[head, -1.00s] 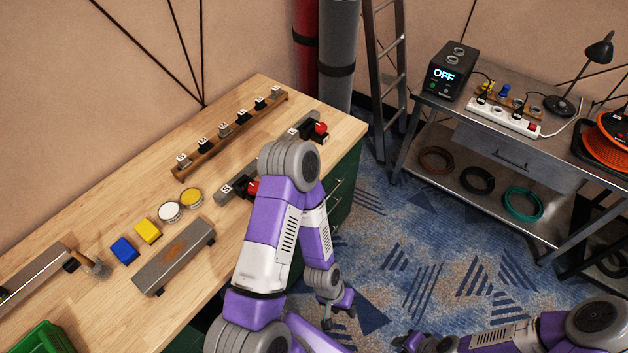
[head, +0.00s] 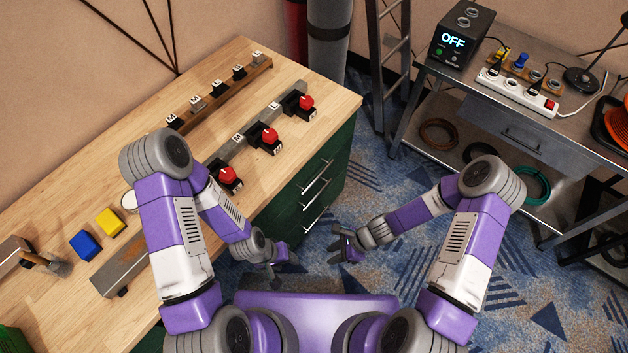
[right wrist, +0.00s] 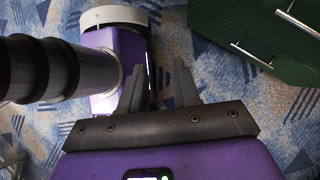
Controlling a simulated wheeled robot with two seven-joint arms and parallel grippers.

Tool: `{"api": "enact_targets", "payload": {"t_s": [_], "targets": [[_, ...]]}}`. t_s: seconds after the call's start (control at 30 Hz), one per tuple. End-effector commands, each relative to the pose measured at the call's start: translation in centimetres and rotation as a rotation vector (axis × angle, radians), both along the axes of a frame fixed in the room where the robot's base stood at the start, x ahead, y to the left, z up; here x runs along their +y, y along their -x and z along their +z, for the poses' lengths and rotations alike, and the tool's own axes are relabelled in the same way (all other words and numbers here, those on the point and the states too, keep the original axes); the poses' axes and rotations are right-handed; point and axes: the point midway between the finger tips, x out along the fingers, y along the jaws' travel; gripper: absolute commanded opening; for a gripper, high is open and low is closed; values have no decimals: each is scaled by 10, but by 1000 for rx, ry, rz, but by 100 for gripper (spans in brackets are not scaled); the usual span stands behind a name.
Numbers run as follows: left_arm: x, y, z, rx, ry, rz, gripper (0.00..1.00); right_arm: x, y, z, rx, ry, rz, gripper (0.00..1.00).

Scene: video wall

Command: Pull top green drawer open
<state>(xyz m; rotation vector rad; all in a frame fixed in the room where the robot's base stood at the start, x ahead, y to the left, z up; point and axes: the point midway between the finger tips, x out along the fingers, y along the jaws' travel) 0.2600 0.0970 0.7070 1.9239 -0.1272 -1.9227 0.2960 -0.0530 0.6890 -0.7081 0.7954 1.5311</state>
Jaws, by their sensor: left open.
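The green drawer cabinet (head: 335,160) stands under the right end of the wooden workbench. The top green drawer has a silver handle (head: 316,174) and looks shut, like those below it. My left gripper (head: 284,258) is open and empty, low in front of the cabinet and apart from the handles. My right gripper (head: 340,246) is to its right, also clear of the cabinet. In the right wrist view its two fingers (right wrist: 160,85) are spread with nothing between them. There, part of the green cabinet (right wrist: 265,30) with two handles shows at upper right.
The workbench top (head: 225,135) holds red-knobbed switches (head: 265,137), a yellow block (head: 110,221) and a blue block (head: 86,246). A metal table (head: 520,120) with a black box reading OFF (head: 461,38) stands at right. Blue carpet (head: 375,190) between them is open.

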Motion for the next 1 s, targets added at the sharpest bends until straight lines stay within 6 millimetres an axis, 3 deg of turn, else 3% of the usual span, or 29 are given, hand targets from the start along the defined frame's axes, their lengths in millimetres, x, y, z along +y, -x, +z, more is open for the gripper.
{"api": "enact_targets", "payload": {"t_s": [0.03, 0.2, 0.3, 0.43, 0.53, 0.67, 1.0], "targets": [[0, 0, -18, 0, 0, 0, 49, 12, -18, -15, 125, -68, -202, 31], [0, 0, -45, 0, 0, 0, 49, 39, -97, -14, 567, -371, -831, 31], [0, 0, -58, 0, 0, 1, 49, 35, -148, -7, 791, -572, -1105, 31], [0, 0, -68, 0, 0, 0, 49, 18, -199, 3, 1003, -793, -1327, 31], [0, 0, -71, 0, 0, 0, 49, 6, -220, 7, 1094, -898, -1411, 31], [0, 0, -74, -1, 0, 0, 49, 5, -234, 9, 1139, -951, -1445, 31], [0, 0, -89, -1, 0, 0, 49, 46, -263, -2, 1139, -948, -1445, 31]]}}
